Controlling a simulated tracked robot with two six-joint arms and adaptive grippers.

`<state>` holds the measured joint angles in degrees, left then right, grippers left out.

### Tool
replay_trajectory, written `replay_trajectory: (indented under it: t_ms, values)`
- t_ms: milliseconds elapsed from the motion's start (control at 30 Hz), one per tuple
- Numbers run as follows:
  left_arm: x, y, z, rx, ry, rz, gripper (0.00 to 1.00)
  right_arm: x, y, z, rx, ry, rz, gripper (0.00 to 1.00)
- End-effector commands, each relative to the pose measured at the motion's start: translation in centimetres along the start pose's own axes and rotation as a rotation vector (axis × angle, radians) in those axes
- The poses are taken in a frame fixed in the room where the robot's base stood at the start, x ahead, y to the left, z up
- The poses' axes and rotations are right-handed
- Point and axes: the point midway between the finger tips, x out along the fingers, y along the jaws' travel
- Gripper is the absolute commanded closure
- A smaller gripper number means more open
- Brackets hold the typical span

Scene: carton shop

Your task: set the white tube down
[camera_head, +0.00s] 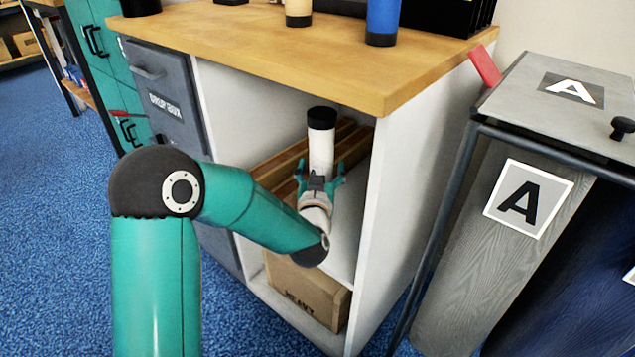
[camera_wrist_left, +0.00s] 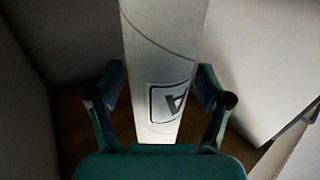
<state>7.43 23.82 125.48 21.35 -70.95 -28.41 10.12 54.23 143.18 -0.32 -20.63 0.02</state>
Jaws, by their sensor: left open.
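The white tube (camera_head: 321,150) with a black cap stands upright inside the open shelf of the white cabinet, in front of some wooden slats. My left gripper (camera_head: 320,176) reaches into the shelf from the front, and its teal fingers are apart on either side of the tube. In the left wrist view the tube (camera_wrist_left: 160,60) stands between the fingers of my left gripper (camera_wrist_left: 160,103), with a gap on each side. A label with a letter A shows low on the tube. My right gripper is not in view.
The cabinet's wooden top (camera_head: 270,50) overhangs the shelf and carries a blue tube (camera_head: 383,20) and a cream tube (camera_head: 298,12). A cardboard box marked HEAVY (camera_head: 305,288) is on the lower shelf. A metal-framed stand (camera_head: 530,85) is at right.

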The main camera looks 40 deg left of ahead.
Motion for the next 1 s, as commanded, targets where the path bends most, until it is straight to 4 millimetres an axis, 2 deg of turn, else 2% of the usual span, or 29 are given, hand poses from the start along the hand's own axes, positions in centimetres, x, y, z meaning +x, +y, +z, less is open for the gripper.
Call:
replay_trajectory:
  t_ms: [167, 467, 500, 700, 1000]
  values:
    - [-2.3, 0.1, -0.1, 0.001, -0.002, 0.003, 0.22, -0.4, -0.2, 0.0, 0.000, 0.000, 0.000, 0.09]
    - [-9.4, 0.1, -0.1, 0.003, -0.003, 0.005, 0.22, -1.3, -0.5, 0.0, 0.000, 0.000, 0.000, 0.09]
    - [-9.4, 0.1, 0.6, 0.000, 0.007, 0.000, 0.22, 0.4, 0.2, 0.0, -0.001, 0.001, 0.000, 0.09]
    - [-10.7, 0.1, 0.4, 0.002, 0.007, -0.003, 0.22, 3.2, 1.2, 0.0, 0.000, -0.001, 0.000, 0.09]
    - [-11.8, 0.0, 0.2, 0.002, 0.000, 0.000, 0.22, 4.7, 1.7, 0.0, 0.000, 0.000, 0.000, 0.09]
